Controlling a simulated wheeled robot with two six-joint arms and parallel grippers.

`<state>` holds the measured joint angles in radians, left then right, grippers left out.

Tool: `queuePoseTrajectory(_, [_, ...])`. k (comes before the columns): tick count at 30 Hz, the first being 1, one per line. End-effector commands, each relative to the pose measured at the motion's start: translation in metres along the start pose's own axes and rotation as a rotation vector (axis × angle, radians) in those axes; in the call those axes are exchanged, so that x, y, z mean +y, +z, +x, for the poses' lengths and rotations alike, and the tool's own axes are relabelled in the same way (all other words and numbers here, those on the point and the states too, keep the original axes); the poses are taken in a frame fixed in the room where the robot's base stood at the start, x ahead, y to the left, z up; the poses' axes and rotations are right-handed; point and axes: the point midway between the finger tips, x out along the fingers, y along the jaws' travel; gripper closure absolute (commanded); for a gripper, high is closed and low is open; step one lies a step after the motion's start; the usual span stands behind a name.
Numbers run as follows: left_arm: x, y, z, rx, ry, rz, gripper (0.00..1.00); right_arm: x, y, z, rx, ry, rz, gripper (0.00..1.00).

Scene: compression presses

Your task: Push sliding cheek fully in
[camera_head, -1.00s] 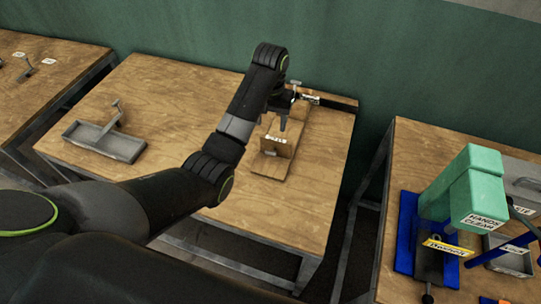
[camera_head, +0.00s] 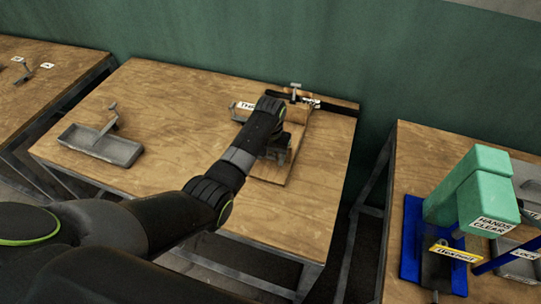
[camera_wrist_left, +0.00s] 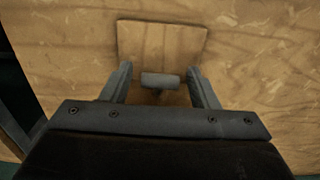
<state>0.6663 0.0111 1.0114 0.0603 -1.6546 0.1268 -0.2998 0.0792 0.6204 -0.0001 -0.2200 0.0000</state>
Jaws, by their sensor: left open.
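A wooden press fixture stands on the middle table, its long base board (camera_head: 296,160) running toward the back edge. My left arm reaches over it from the left and covers much of it, so I cannot make out the sliding cheek clearly in the head view. My left gripper (camera_head: 280,150) is low over the board. In the left wrist view my left gripper (camera_wrist_left: 160,68) is open, its fingers on either side of a grey bar-shaped handle (camera_wrist_left: 160,80). The handle lies in front of a square wooden piece (camera_wrist_left: 160,40). Contact with the fingers cannot be told. My right gripper is out of view.
A dark bar (camera_head: 335,105) and a small clamp handle (camera_head: 295,88) are at the table's back edge. A grey tray (camera_head: 100,148) lies at the left of this table. On the right table stands a green press block (camera_head: 475,195).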

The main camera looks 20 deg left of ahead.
Motion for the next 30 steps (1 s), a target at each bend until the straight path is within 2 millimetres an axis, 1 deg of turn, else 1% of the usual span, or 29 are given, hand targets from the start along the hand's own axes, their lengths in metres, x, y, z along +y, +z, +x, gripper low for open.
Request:
queuePoseTrajectory(3, [0.0,0.0,0.003,0.0,0.0,0.0,0.45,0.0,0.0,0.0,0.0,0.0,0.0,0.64])
queuePoseTrajectory(10, [0.0,0.0,0.004,0.0,0.0,0.0,0.45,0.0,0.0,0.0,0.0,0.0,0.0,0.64])
queuePoseTrajectory(22, [0.0,0.0,0.004,0.0,0.0,0.0,0.98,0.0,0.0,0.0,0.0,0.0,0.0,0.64])
queuePoseTrajectory(23, [0.0,0.0,0.004,0.0,0.0,0.0,1.0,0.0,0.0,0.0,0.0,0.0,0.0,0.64])
queuePoseTrajectory(26, [0.0,0.0,0.004,0.0,0.0,0.0,1.0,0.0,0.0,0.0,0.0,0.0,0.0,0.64])
queuePoseTrajectory(30, [0.0,-0.009,0.007,0.001,-0.001,0.001,1.0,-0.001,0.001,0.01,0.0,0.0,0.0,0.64])
